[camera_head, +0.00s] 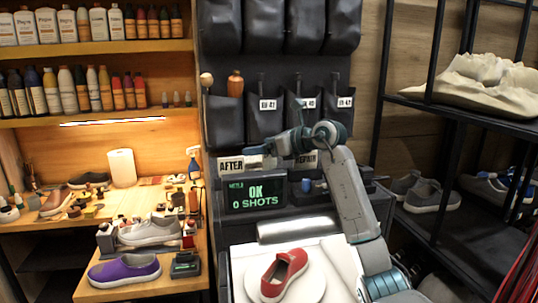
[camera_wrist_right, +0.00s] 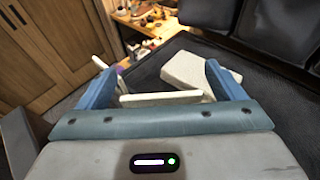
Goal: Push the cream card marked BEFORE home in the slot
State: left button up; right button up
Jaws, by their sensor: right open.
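My right gripper (camera_head: 273,133) is in front of the dark rack's card row, between a cream card marked AFTER (camera_head: 231,166) and one marked REPAIR (camera_head: 306,161), which it partly covers. No card reading BEFORE can be made out in the head view. In the right wrist view my right gripper (camera_wrist_right: 158,80) has its blue fingers wide apart. A thin cream card edge (camera_wrist_right: 160,97) shows between them, close to the palm. Its lettering is not visible, and I cannot tell whether a finger touches it. My left gripper is not in view.
A screen (camera_head: 254,194) reading OK 0 SHOTS sits below the cards. A red shoe (camera_head: 284,274) stands on a white round stand below. Dark pockets (camera_head: 262,122) hang behind the gripper. A pale block (camera_wrist_right: 195,75) lies beyond the fingers in the wrist view.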

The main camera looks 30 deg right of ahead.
jog(key=shift+s+d, duration=0.1)
jog(key=shift+c, duration=1.3)
jog(key=c, duration=0.9)
jog(key=shift+o, duration=0.2)
jog(key=shift+r, duration=0.1)
